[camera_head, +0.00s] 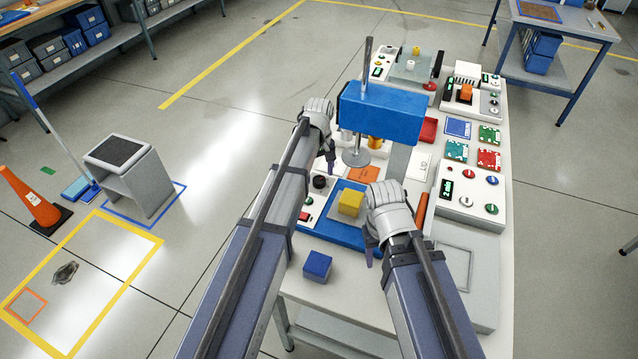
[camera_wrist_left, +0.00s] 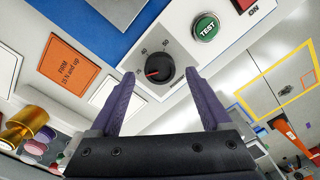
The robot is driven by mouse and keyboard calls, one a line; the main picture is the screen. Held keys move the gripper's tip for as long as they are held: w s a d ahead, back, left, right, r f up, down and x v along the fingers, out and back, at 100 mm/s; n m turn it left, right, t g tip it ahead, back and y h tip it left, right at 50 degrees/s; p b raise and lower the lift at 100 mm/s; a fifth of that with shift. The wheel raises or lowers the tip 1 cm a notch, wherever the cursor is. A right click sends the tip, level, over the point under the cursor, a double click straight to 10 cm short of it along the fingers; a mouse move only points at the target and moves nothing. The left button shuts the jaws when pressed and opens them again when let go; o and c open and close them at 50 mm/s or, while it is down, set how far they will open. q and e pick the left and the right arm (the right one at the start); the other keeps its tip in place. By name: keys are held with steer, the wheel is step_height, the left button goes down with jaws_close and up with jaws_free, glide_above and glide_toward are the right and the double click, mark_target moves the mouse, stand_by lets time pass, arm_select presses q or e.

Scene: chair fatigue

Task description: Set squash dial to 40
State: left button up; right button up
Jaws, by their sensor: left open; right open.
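The squash dial (camera_wrist_left: 160,68) is a black round knob on a white panel in the left wrist view. Its red pointer points left and slightly down, below the 40 mark. A mark near the left fingertip is too small to read surely. My left gripper (camera_wrist_left: 158,80) is open, one finger on each side of the dial in the picture; I cannot tell whether they touch it. In the head view the dial (camera_head: 320,182) shows just below my left gripper (camera_head: 329,163). My right gripper (camera_head: 369,252) is open and empty by the blue plate's right side.
A green TEST button (camera_wrist_left: 205,27) is beside the dial. A yellow block (camera_head: 350,203) sits on the blue plate (camera_head: 343,240). A blue block (camera_head: 317,266) is at the table's near edge. A blue press head (camera_head: 385,112) stands behind. A control box (camera_head: 467,193) is at right.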

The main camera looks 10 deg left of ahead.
arm_select(q)
steer(key=shift+f+b, duration=0.45)
steer(key=shift+f, duration=0.45)
jaws_close()
